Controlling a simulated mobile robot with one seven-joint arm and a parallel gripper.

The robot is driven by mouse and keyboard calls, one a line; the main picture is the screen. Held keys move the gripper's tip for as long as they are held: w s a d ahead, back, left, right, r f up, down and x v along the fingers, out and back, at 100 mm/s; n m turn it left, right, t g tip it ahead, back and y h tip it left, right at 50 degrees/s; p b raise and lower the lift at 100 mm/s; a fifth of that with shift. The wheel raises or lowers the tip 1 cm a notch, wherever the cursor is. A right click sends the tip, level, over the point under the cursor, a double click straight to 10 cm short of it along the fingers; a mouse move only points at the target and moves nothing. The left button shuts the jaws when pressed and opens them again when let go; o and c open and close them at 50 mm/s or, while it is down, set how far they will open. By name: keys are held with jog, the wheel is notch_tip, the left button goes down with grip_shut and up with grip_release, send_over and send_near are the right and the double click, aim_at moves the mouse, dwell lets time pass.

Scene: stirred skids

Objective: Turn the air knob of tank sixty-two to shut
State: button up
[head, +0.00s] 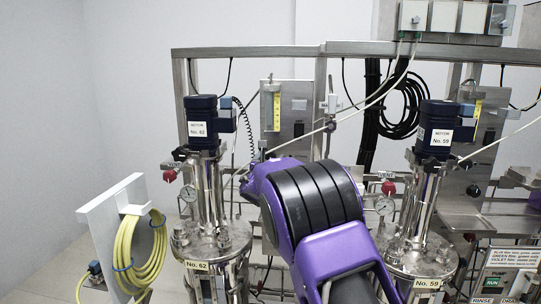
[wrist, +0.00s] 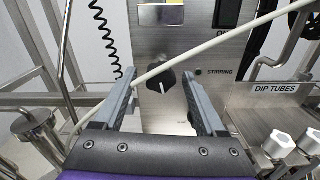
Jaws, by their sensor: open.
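Tank sixty-two (head: 210,240) stands left of centre in the head view, its lid labelled No. 62, under a dark blue motor (head: 202,122) also marked No. 62. Behind it is a steel panel (head: 299,92) with a yellow-scaled flow gauge (head: 277,111). In the wrist view a black knob (wrist: 161,84) with a white pointer directed roughly downward sits on a steel panel (wrist: 205,50). I see no air label by it. My gripper (wrist: 160,76) is open, its fingers left and right of the knob, with gaps at both sides. The arm hides the gripper in the head view.
A pale hose (wrist: 225,42) slants across the panel close to the knob's top. A coiled black cord (wrist: 105,40) hangs left. Dip tubes with white caps (wrist: 278,143) are at lower right. Tank fifty-nine (head: 418,262) and a yellow hose coil (head: 142,250) flank tank sixty-two.

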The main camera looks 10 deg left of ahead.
jog(key=shift+w, duration=0.7)
jog(key=shift+c, duration=0.3)
grip_shut()
jog(key=shift+f, duration=0.1)
